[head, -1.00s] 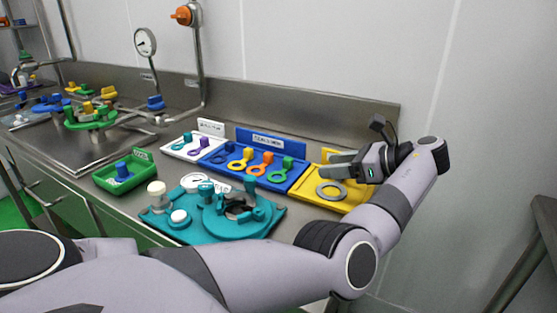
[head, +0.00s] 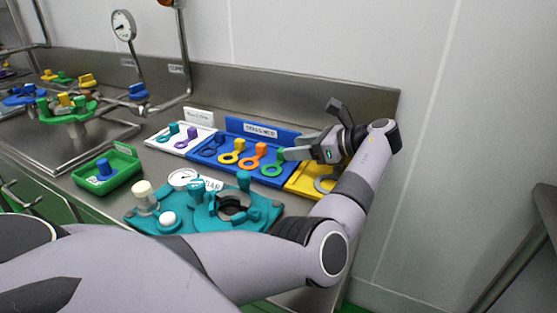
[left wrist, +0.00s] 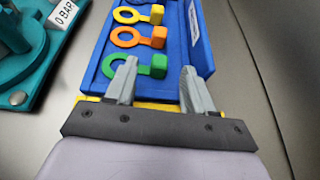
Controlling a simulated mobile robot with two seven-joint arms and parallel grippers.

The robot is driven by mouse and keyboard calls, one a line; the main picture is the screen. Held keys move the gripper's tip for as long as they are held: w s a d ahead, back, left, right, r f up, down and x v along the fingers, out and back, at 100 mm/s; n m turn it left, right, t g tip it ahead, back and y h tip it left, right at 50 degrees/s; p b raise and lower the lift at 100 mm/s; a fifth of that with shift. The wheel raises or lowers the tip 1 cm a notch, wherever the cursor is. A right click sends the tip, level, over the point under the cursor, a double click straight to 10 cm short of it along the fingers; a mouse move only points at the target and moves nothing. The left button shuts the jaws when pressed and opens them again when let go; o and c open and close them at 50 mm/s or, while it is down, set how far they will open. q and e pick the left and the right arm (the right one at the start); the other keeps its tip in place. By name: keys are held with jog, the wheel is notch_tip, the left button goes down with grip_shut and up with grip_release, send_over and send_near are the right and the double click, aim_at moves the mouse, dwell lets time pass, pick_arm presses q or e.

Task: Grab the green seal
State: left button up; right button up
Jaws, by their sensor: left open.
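The green seal (head: 272,167) lies at the right end of the blue tray (head: 218,162). It has a ring and a block-shaped tab. In the left wrist view the green seal (left wrist: 135,67) lies just beyond the fingertips, its tab between the lines of the two fingers and its ring to the left. My left gripper (head: 288,153) is open and empty, at the right side of the seal; it also shows in the left wrist view (left wrist: 158,75). The gripper partly hides the seal's tab in the head view. My right gripper is not in view.
Orange (head: 252,156) and yellow (head: 232,153) seals lie beside the green one. A yellow tray (head: 303,182) with a grey ring is under my wrist. A teal fixture (head: 262,212) stands in front. A white tray (head: 165,143) and a green bin (head: 107,173) are further left.

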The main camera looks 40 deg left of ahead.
aim_at(279, 149)
pick_arm(q)
jog(key=x, duration=0.6)
jog(key=shift+a, duration=0.15)
grip_shut()
